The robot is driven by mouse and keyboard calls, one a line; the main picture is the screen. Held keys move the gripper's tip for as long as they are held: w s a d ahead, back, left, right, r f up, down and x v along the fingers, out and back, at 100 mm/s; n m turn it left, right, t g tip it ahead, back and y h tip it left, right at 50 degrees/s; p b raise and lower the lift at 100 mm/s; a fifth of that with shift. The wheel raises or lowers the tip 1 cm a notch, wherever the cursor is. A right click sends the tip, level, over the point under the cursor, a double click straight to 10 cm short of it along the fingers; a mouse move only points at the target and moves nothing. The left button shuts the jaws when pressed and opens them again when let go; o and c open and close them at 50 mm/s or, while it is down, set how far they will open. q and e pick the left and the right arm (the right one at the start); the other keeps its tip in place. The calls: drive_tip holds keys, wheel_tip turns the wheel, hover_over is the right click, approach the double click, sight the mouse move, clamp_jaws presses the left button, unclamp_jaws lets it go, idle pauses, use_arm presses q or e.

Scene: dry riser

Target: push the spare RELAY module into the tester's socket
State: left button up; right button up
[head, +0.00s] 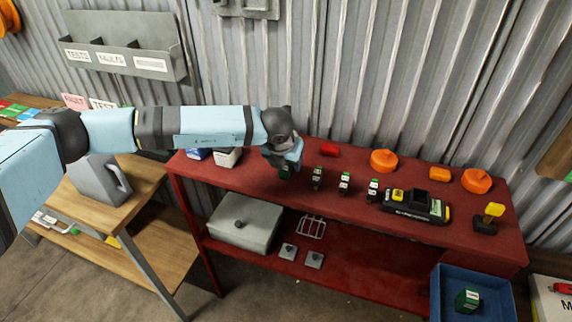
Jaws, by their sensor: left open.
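My left arm reaches in from the left, and its open gripper (287,168) is low over the left part of the red bench (255,184). A dark green piece (285,174) shows just under the fingers; I cannot tell whether they touch it. To its right, three small green-and-white modules (317,178) stand upright in a spaced row. A black device with yellow parts (413,208), which looks like the tester, lies right of them; its socket cannot be made out. Another green module (467,300) sits in the blue bin (440,289). Module labels are too small to read, so I cannot tell which is RELAY.
Orange round things (383,161) and a red piece (328,150) lie along the bench's back. A small black-and-yellow item (488,217) stands at the right end. A grey box (243,223) is on the lower shelf. The corrugated wall closes off the back.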

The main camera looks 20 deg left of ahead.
use_arm(q)
drive_tip(key=shift+w+f, duration=0.15)
drive_tip(key=shift+f, duration=0.25)
drive_tip(key=shift+c, duration=0.4)
drive_tip(key=c, duration=0.7)
drive_tip(key=shift+c, duration=1.1)
drive_tip(key=shift+r, duration=0.2)
wheel_tip(320, 180, up, 20)
drive_tip(key=b, duration=0.2)
drive_tip(key=shift+f, duration=0.15)
